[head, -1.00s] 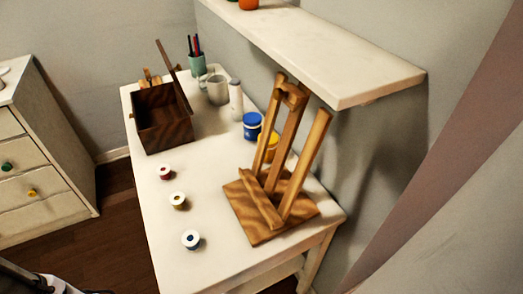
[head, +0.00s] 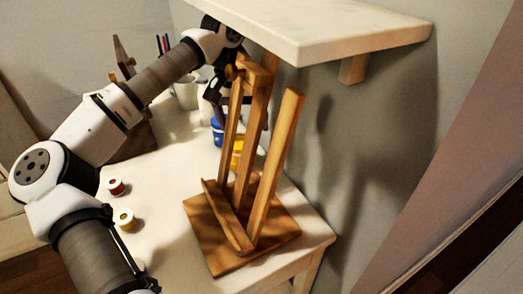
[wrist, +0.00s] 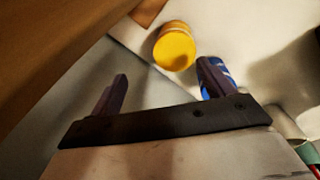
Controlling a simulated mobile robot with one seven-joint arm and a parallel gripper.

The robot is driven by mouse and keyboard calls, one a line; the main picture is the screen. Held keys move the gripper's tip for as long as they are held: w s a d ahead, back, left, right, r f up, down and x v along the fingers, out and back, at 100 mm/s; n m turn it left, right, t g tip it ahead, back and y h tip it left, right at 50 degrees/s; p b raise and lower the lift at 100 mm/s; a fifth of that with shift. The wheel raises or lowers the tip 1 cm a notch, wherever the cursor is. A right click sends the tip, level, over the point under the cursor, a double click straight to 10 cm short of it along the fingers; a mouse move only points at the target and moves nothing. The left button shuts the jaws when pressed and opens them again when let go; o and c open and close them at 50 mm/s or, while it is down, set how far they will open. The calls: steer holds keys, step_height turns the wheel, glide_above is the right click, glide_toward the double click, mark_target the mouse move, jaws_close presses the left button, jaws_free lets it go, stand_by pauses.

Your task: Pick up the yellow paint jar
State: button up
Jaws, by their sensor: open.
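The yellow paint jar (head: 237,154) stands on the white table behind the easel, partly hidden by its uprights. In the wrist view the yellow jar (wrist: 174,50) shows whole, beyond the two fingertips and between them sideways. My gripper (wrist: 162,78) is open with nothing between its fingers. In the head view my gripper (head: 219,92) is below the shelf, above the paint jars and behind the easel top, partly hidden. The blue paint jar (head: 217,133) stands beside the yellow one. In the wrist view blue (wrist: 229,72) shows behind the right finger.
The wooden easel (head: 272,232) stands close in front of the yellow jar. A white shelf (head: 320,32) overhangs the table (head: 165,185). A red spool (head: 115,187) and a yellow spool (head: 125,220) lie at the left. A mug (head: 186,96) is farther back.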

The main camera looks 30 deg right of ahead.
mark_target(239, 142)
steer(key=shift+w+m+y, duration=0.15)
steer(key=shift+m+y, duration=0.25)
steer(key=shift+f+t+y, duration=0.15)
steer(key=shift+t+y, duration=0.15)
steer(key=shift+m, duration=0.3)
steer(key=f, duration=0.5)
steer(key=a+f, duration=0.1)
steer(key=f, duration=0.1)
steer(key=shift+w+f, duration=0.25)
steer(key=shift+r, duration=0.1)
steer(key=c, duration=1.2)
